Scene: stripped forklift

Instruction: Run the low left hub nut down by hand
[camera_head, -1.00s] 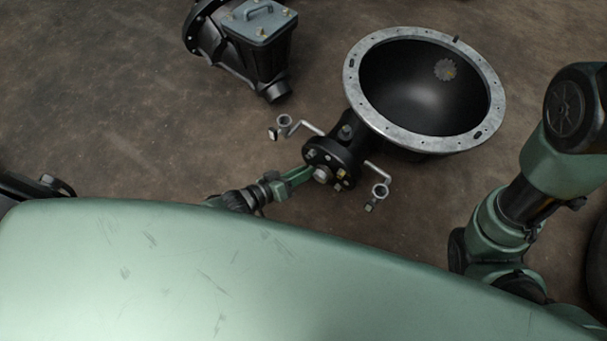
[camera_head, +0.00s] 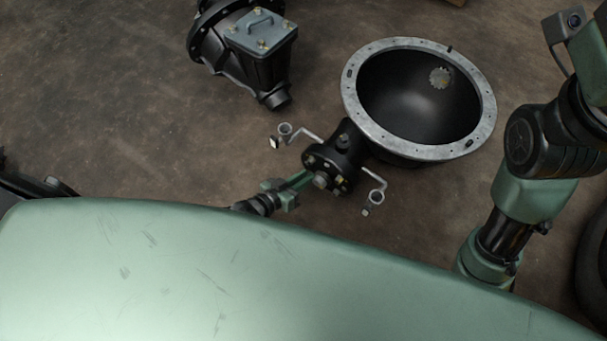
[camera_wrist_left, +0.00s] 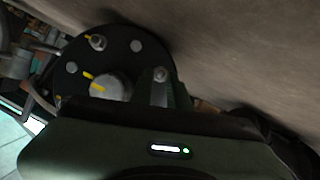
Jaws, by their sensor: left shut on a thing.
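The black round hub flange (camera_head: 343,160) sits at the near end of a dark housing, with several bolts and nuts around its rim and a pale central stub (camera_head: 320,181). In the left wrist view the flange (camera_wrist_left: 68,85) fills the upper left, with yellow marks on its stub (camera_wrist_left: 112,87) and one nut (camera_wrist_left: 97,42). My green left gripper (camera_head: 308,174) reaches the flange's lower left side and is shut on the low left hub nut. In the left wrist view a nut (camera_wrist_left: 160,74) shows at the gripper's finger. My right arm stands at the right; its gripper is out of sight.
A wide housing bowl (camera_head: 425,100) with a pale rim lies behind the hub. Bent rods with rings (camera_head: 285,129) stick out on both sides of the hub. A black casing with a grey lid (camera_head: 258,32) stands at the back left. Brown floor between them is clear.

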